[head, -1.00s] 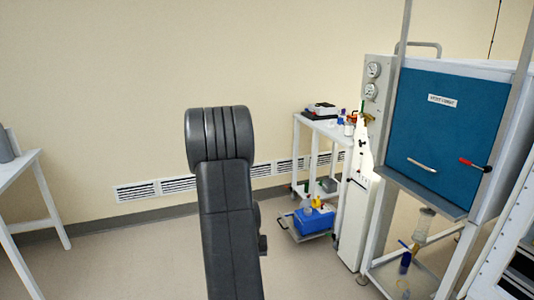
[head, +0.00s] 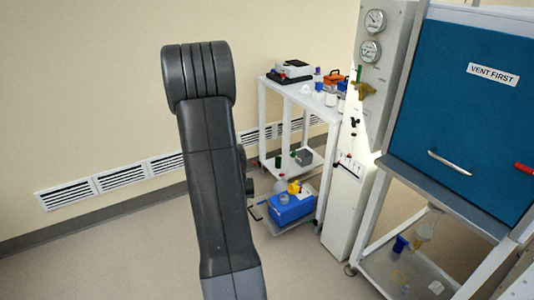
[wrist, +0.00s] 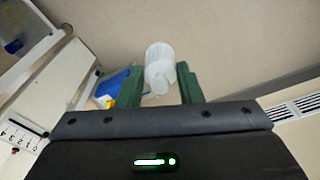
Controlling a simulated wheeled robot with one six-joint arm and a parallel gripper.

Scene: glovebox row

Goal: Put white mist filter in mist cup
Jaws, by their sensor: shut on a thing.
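My gripper (wrist: 160,84) has two green fingers, shut on a pale, translucent white cylinder, which I take for the white mist filter (wrist: 158,66). It sits between the fingers and reaches past their tips in the wrist view. In the head view my dark arm stands in front, and the gripper and filter cannot be made out. I cannot tell which thing is the mist cup. Small white and blue vessels (head: 331,99) stand on the white trolley's top. A blue cup (head: 401,243) is on the low shelf under the glovebox.
The white trolley (head: 291,91) stands by the wall, with a blue box (head: 292,207) low down. Right of it are a gauge panel (head: 372,80) and the glovebox with a blue front (head: 455,120) and handle. Open floor (head: 130,255) lies at the left.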

